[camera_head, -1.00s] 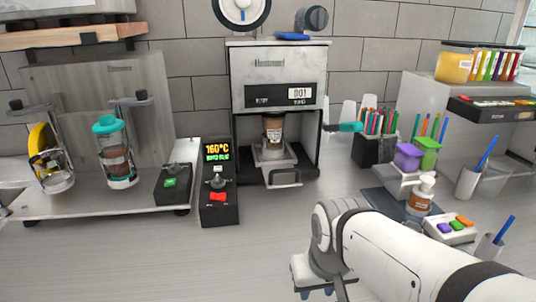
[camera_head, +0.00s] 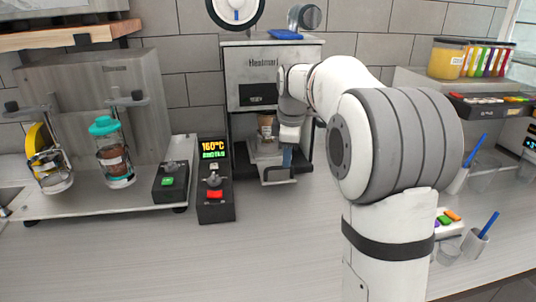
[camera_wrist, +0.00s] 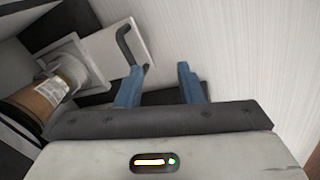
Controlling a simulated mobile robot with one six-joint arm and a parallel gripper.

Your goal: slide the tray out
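The cup sealer (camera_head: 243,85) stands against the back wall. Its tray (camera_head: 262,152) is low in the front opening and has a dark handle (camera_head: 278,174). A brown cup (camera_head: 265,130) stands in the tray. In the wrist view the tray's pale plate (camera_wrist: 113,48), the handle (camera_wrist: 124,42) and the cup (camera_wrist: 38,97) lie to the left. My gripper (camera_wrist: 160,78) is open and empty, with its blue fingers apart. The left finger's tip is close to the handle's end; I cannot tell whether they touch. In the head view my gripper (camera_head: 288,156) is at the tray's right front, and my arm hides the sealer's right side.
A control box (camera_head: 215,195) reading 160°C stands left of the sealer. Further left is a platform (camera_head: 95,204) with two clear dispensers. A pen cup (camera_head: 474,244) and a button box (camera_head: 447,222) stand at the right. The counter in front (camera_head: 200,260) is clear.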

